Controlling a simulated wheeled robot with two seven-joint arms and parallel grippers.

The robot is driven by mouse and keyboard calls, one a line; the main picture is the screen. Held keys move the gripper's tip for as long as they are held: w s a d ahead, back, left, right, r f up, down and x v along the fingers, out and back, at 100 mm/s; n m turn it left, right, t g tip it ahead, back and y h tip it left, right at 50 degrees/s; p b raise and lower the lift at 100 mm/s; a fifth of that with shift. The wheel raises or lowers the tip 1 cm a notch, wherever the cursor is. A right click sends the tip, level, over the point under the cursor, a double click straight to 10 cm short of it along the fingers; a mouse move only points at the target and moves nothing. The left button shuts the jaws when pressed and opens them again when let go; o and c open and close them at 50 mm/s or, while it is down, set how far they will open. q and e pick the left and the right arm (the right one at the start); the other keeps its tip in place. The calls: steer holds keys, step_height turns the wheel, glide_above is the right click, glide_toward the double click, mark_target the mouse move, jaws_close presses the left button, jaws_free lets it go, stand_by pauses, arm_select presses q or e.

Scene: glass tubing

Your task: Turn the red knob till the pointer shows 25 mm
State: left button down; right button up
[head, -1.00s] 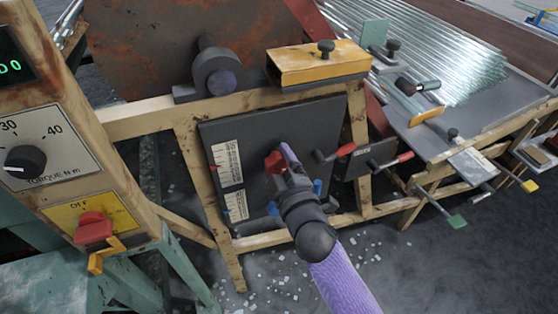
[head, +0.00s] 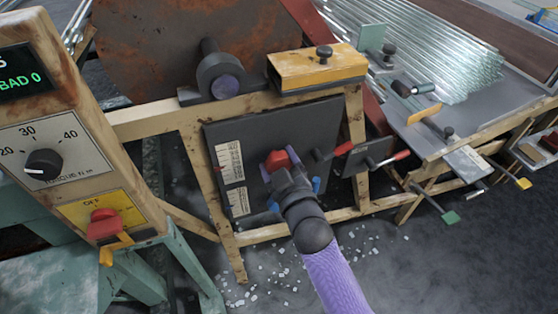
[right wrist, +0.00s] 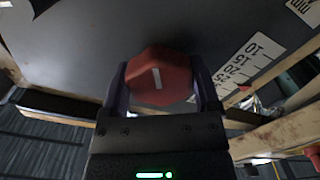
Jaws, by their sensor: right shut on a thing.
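The red knob (head: 278,160) sticks out of the dark panel (head: 325,115). It also shows in the right wrist view (right wrist: 158,72), with a pale line on its face. My right gripper (head: 280,165) has its purple fingers on both sides of the knob and is shut on it. The upper white scale (head: 228,161) is left of the knob. In the right wrist view this scale (right wrist: 250,58) reads 10 to 25, with a small red pointer (right wrist: 244,88) at its edge near the 20–25 end; the exact reading is unclear. My left gripper is not in view.
A yellow block (head: 318,70) is above the panel. A control post with a black dial (head: 43,164) and red switch (head: 104,223) stands left.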

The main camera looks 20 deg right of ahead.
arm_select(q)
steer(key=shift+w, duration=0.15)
arm_select(e)
steer(key=shift+f, duration=0.1)
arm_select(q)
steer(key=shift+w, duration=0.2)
arm_select(e)
steer(key=o, duration=1.1)
steer(key=shift+s, duration=0.15)
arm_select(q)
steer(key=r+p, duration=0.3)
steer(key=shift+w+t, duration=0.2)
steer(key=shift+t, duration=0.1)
arm_select(e)
steer(key=s, duration=0.9)
steer(key=shift+s+d, duration=0.2)
steer(key=shift+s, duration=0.1)
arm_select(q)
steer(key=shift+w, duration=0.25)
